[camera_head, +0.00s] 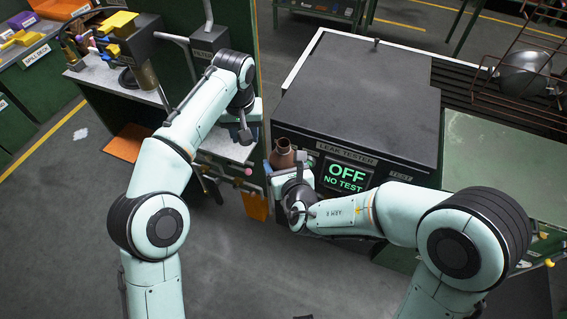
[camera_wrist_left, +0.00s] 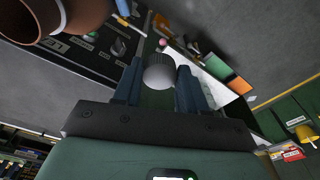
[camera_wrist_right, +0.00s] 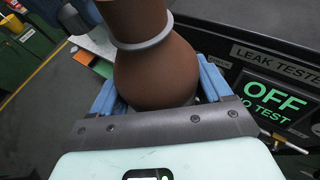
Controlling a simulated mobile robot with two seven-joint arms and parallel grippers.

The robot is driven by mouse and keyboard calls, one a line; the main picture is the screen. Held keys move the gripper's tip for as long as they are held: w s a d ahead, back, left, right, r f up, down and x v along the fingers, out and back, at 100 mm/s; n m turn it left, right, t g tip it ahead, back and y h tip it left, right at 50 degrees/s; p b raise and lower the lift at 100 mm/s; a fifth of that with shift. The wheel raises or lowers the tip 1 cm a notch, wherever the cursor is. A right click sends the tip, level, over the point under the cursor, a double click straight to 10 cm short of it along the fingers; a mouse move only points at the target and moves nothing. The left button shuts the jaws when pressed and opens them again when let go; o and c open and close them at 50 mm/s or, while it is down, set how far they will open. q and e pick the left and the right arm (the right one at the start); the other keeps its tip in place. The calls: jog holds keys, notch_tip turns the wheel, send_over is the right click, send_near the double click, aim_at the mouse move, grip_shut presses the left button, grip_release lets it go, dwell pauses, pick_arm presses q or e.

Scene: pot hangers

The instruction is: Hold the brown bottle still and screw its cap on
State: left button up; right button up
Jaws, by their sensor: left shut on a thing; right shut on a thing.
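The brown bottle (camera_head: 283,157) stands roughly upright in front of the leak tester, its neck uncapped. My right gripper (camera_head: 286,170) is shut around its body. In the right wrist view the bottle (camera_wrist_right: 155,70) fills the space between the fingers, with a grey ring around its neck. My left gripper (camera_head: 246,137) is up and to the left of the bottle, apart from it. In the left wrist view it is shut on the grey ribbed cap (camera_wrist_left: 158,73). The bottle's open mouth (camera_wrist_left: 18,20) shows there at upper left. The cap is hidden in the head view.
The black leak tester (camera_head: 355,100) is right behind the bottle; its screen (camera_head: 345,176) reads "OFF NO TEST". A green-sided bench with a pale top (camera_head: 215,140) stands left of it. A wire rack (camera_head: 525,70) is at far right. Open floor (camera_head: 230,260) lies in front.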

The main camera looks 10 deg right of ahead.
pick_arm(q)
notch_tip(320, 180, up, 11)
jog(key=m, duration=0.1)
send_over(284, 144)
jog(key=shift+a+r, duration=0.1)
jog(key=shift+f, duration=2)
jog(key=shift+s, duration=0.1)
jog(key=shift+f, duration=0.9)
pick_arm(e)
jog(key=shift+r, duration=0.1)
